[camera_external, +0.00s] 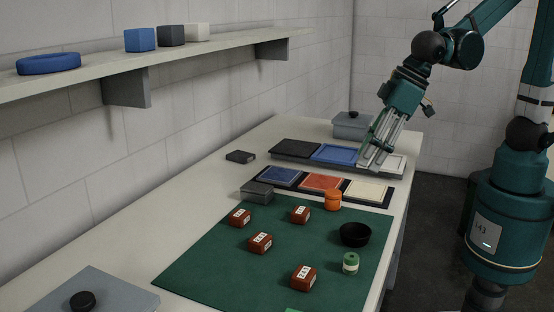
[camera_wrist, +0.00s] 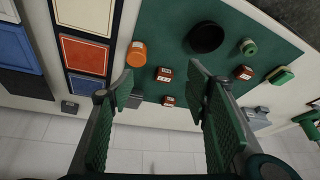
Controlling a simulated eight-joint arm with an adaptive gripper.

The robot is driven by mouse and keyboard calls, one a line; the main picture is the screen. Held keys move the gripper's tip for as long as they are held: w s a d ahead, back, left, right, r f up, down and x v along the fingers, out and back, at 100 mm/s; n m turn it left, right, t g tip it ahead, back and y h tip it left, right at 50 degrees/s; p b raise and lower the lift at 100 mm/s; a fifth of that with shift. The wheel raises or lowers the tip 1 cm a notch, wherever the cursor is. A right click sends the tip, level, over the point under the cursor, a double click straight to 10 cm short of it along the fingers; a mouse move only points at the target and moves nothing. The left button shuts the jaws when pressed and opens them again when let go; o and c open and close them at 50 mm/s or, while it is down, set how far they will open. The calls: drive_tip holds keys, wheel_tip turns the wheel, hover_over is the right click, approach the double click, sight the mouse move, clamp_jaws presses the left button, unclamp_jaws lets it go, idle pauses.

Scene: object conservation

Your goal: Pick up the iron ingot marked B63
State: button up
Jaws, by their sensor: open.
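Several small reddish-brown blocks with white labels lie on the green mat (camera_external: 205,262): a back left one (camera_external: 239,217), a back right one (camera_external: 300,214), a middle one (camera_external: 260,242) and a front one (camera_external: 303,278). The label marks are too small to read, so I cannot tell which is B63. Blocks also show in the wrist view, one between my fingers (camera_wrist: 164,74), one below it (camera_wrist: 168,101) and one to the right (camera_wrist: 243,72). My gripper (camera_external: 376,160) is open and empty, above the coloured trays beyond the mat.
An orange pot (camera_external: 333,200), a black bowl (camera_external: 354,234) and a green-and-white cylinder (camera_external: 350,263) stand on the mat. A grey box (camera_external: 257,192) is at its back left edge. Coloured panels (camera_external: 322,183) lie behind it. A wall shelf (camera_external: 190,61) runs along the left.

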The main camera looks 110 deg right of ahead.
sight(301, 210)
drive_tip(key=w+d+f+m+p, duration=0.1)
drive_tip(key=w+f+p, duration=0.1)
drive_tip(key=w+f, duration=0.2)
drive_tip(key=w+d+f+m+g+h+p, duration=0.1)
drive_tip(key=w+f+m+p, duration=0.1)
drive_tip(key=w, duration=0.7)
wheel_tip(301, 210, down, 2)
drive_tip(key=shift+w+d+m+p, duration=0.15)
drive_tip(key=shift+d+m+p, duration=0.15)
drive_tip(key=shift+p, duration=0.3)
drive_tip(key=shift+x, duration=1.25)
drive_tip(key=shift+f, duration=0.1)
drive_tip(key=shift+b+x, duration=0.3)
drive_tip(key=shift+x, duration=2.25)
drive_tip(key=shift+w+d, duration=0.1)
drive_tip(key=shift+d, duration=0.05)
drive_tip(key=shift+c, duration=0.4)
drive_tip(key=c, duration=1.2)
